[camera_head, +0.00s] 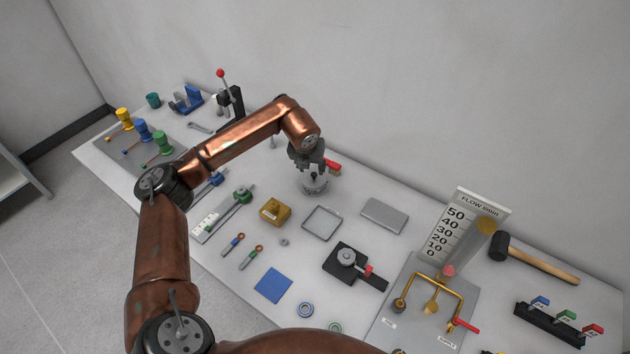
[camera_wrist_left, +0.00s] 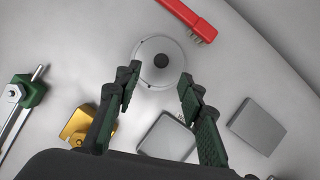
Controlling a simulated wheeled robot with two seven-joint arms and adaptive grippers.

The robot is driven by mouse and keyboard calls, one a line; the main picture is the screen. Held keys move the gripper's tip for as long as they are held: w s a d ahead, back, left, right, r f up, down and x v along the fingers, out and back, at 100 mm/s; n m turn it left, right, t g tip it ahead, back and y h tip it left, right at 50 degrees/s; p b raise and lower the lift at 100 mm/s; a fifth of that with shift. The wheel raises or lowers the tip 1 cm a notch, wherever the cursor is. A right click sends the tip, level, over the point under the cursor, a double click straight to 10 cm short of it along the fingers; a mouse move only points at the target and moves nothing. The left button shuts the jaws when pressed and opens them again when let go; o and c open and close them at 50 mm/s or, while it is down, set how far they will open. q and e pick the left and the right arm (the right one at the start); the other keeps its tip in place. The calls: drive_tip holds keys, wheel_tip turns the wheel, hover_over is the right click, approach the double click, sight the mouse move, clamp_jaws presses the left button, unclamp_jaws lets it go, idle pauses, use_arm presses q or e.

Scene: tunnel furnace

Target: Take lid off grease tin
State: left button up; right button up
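The grease tin (camera_head: 314,188) looks like a round, pale metal tin on the bench, partly hidden by my left gripper in the head view. In the left wrist view I look down on its round lid (camera_wrist_left: 147,74), which has a dark knob (camera_wrist_left: 161,61) in the middle. The lid appears to sit on the tin. My left gripper (camera_head: 312,172) is above the tin, pointing down. Its two green-padded fingers (camera_wrist_left: 157,82) are apart, with nothing between them. The gap from fingertips to knob is hard to judge. My right gripper is not in view.
A red-handled brush (camera_wrist_left: 190,20) lies close behind the tin. A gold block (camera_head: 275,211), an open grey tray (camera_head: 322,223) and a flat grey box (camera_head: 384,215) stand nearby. The wall rises behind the bench. A flow gauge (camera_head: 462,228) is farther right.

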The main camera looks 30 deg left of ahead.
sight(314, 174)
use_arm(q)
drive_tip(key=x, duration=0.6)
drive_tip(key=shift+w+f, duration=0.2)
drive_tip(key=shift+w, duration=0.15)
drive_tip(key=shift+c, duration=0.3)
clamp_jaws()
